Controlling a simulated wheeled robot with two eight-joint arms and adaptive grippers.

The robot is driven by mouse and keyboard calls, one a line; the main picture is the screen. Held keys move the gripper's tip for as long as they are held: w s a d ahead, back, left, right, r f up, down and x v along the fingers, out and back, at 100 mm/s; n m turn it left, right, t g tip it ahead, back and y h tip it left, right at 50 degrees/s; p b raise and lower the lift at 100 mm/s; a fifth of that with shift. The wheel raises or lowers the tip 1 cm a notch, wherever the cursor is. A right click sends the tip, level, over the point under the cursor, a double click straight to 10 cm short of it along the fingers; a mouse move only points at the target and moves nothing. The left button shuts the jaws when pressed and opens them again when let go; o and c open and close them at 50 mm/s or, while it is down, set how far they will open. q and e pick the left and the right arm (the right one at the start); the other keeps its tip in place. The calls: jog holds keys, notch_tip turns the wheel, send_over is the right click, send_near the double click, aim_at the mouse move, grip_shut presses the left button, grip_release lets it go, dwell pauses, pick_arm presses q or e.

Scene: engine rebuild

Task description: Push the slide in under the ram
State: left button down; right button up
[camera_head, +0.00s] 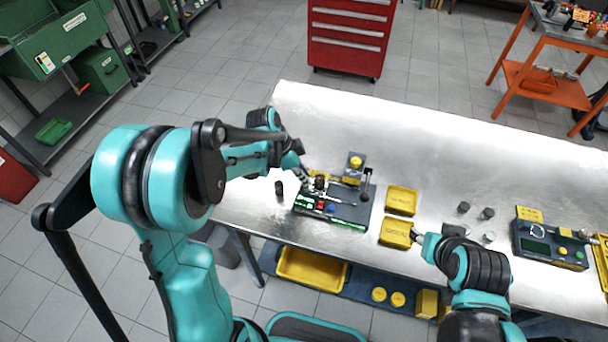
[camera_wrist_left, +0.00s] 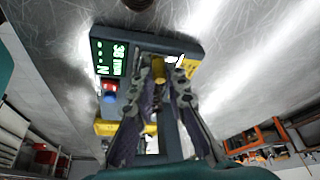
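The press unit (camera_head: 338,216) stands on the metal bench, with red and blue buttons, a green display and a yellow-capped column (camera_head: 355,163). Its display (camera_wrist_left: 110,58) and dark body (camera_wrist_left: 150,40) show in the left wrist view. My left gripper (camera_head: 303,172) is at the unit's left side, over its parts. In the wrist view its fingertips (camera_wrist_left: 167,68) stand apart over the unit, with a yellow cylinder (camera_wrist_left: 158,72) showing between them; contact is unclear. The slide and ram cannot be told apart with certainty. My right gripper (camera_head: 418,237) is by the front yellow tray; its fingers are unclear.
Two yellow trays (camera_head: 402,191) (camera_head: 387,238) sit right of the unit. Small dark cylinders (camera_head: 463,208) and another device (camera_head: 545,248) are farther right. A dark cylinder (camera_head: 279,188) stands left of the unit. The back of the bench (camera_head: 440,140) is clear.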

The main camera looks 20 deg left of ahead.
pick_arm(q)
jog(key=d, duration=0.8)
jog(key=shift+s+d, duration=0.15)
jog(key=shift+d, duration=0.55)
jog(key=c, duration=1.8)
grip_release()
jog(key=o, duration=0.3)
jog(key=shift+d, duration=0.15)
